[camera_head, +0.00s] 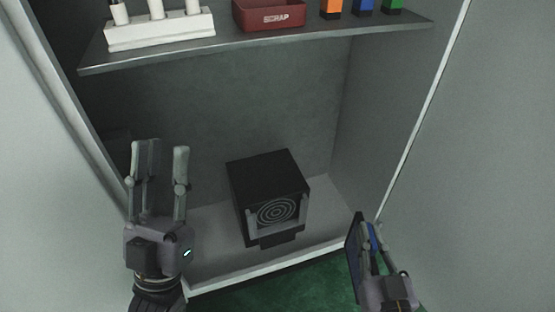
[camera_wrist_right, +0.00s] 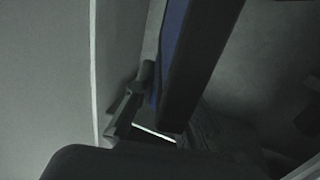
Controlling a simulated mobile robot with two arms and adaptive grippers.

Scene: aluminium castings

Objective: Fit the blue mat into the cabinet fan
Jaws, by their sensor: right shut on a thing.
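The cabinet fan (camera_head: 268,182) is a black box with a round ringed grille on its front, standing on the cabinet's bottom shelf in the head view. The blue mat (camera_head: 374,240) is a thin panel with a dark frame, held upright and nearly edge-on to the lower right of the fan. It also shows close up in the right wrist view (camera_wrist_right: 174,45). My right gripper (camera_head: 369,235) is shut on the mat, in front of the cabinet and apart from the fan. My left gripper (camera_head: 164,160) is open and empty, left of the fan.
The upper shelf (camera_head: 300,43) holds a white rack (camera_head: 160,28) with upright pieces, a red SCRAP bin (camera_head: 268,16) and several coloured blocks (camera_head: 362,8). The cabinet's side walls stand close on both sides. The bottom shelf (camera_head: 215,250) is bare around the fan.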

